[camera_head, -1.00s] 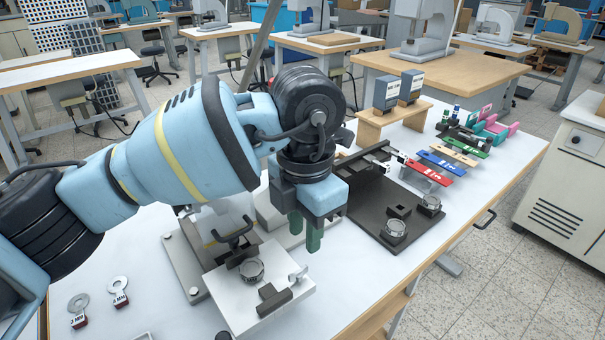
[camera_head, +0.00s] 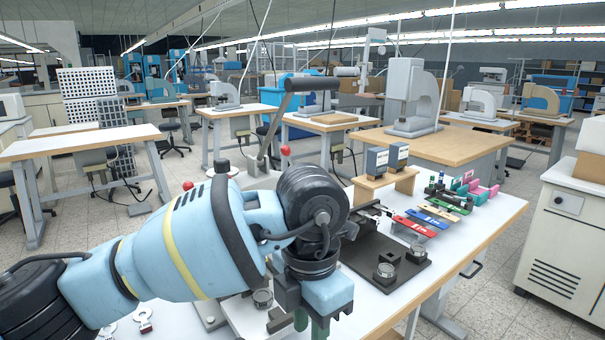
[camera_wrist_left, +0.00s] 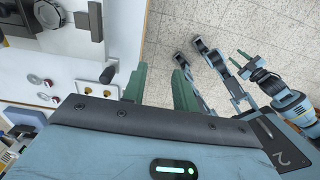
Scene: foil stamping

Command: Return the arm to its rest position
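My left arm (camera_head: 170,245) reaches in from the left in the head view, over the near part of the white table (camera_head: 440,275). My left gripper (camera_head: 308,325) points down near the table's front edge, with its green fingertips cut off by the frame bottom. In the left wrist view my left gripper (camera_wrist_left: 158,88) has its two green fingers apart and nothing between them, by the table edge with floor beyond. My right gripper (camera_wrist_left: 240,60) shows there at the right, over the floor, with its green fingers slightly apart and empty.
Behind my left arm a press lever (camera_head: 285,110) rises. Floor is clear before the table.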

